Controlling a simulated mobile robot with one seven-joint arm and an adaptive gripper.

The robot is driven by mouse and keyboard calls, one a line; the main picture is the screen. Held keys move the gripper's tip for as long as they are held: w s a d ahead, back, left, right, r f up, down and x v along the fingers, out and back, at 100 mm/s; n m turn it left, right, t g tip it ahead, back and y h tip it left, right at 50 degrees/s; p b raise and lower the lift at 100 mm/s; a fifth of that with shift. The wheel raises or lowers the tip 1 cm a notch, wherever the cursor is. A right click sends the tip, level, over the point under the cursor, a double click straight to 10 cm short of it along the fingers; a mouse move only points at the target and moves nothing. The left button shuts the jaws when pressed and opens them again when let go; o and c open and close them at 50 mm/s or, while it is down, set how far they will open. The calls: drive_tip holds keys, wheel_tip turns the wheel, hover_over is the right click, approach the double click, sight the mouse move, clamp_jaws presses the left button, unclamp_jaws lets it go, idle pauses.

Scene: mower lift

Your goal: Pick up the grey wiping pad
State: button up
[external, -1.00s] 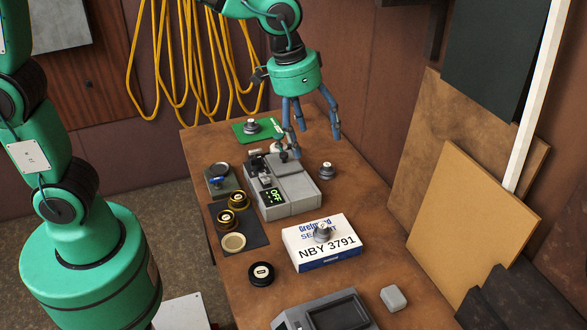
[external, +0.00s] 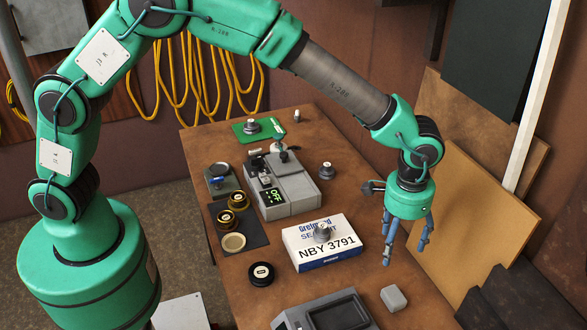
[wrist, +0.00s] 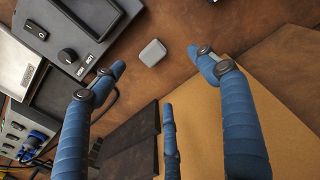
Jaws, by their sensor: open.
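The grey wiping pad (external: 394,298) is a small rounded grey block lying flat on the brown bench near its right edge. It also shows in the wrist view (wrist: 153,53), at upper centre, with bare bench around it. My gripper (external: 405,247) is above the right edge of the bench, up and behind the pad in the external view, pointing down. Its blue fingers are spread open and hold nothing. In the wrist view the fingers (wrist: 160,70) stand on either side of the pad, with clear space between them and it.
A grey device with a dark panel (external: 340,312) stands left of the pad. A white box marked NBY 3791 (external: 320,255) lies further back, with a grey knobbed weight on top. Boards (external: 475,220) lean at the right, close to the gripper. Dark blocks (external: 515,300) sit at lower right.

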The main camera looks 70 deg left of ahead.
drive_tip(key=d+f, duration=0.2)
drive_tip(key=f, duration=0.1)
drive_tip(key=d+f, duration=0.1)
drive_tip(key=shift+w+d+f, duration=0.1)
drive_tip(key=shift+w+f, duration=0.25)
hover_over(395, 295)
drive_tip(key=shift+s+f+b, duration=0.1)
drive_tip(key=shift+f+b, duration=0.2)
drive_tip(key=shift+f, duration=3.95)
drive_tip(key=shift+f+b, duration=0.3)
drive_tip(key=shift+f, duration=2.3)
drive_tip(key=shift+c, duration=0.5)
drive_tip(key=c, duration=1.3)
